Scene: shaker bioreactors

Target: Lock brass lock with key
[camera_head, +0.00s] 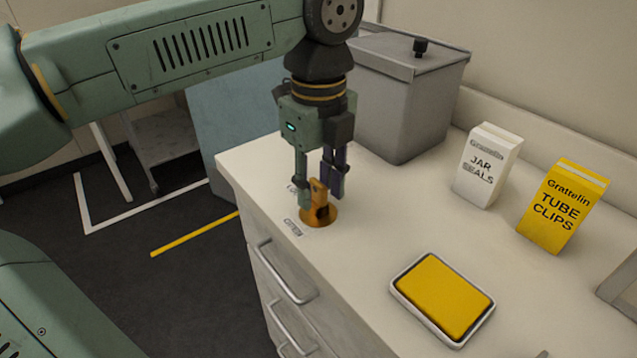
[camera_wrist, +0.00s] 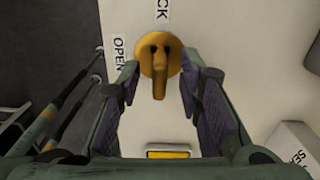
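The brass lock (camera_head: 325,217) is a round, orange-gold fitting set in the white counter top near its left edge. The key (camera_head: 318,194) stands upright out of it. In the wrist view the lock plate (camera_wrist: 152,42) lies at the top centre, with the key (camera_wrist: 159,88) pointing down the picture. An "OPEN" label (camera_wrist: 118,53) is left of the plate, and a partly cut-off label ending in "CK" (camera_wrist: 162,12) is above it. My gripper (camera_head: 320,194) points down over the lock. Its fingers (camera_wrist: 160,82) are apart, one each side of the key, with gaps visible.
A grey lidded bin (camera_head: 405,105) stands behind my gripper. A white "JAR SEALS" box (camera_head: 487,166) and a yellow "TUBE CLIPS" box (camera_head: 562,207) stand to the right. A yellow-topped tray (camera_head: 442,297) lies in front. Drawer handles (camera_head: 283,270) project from the counter front.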

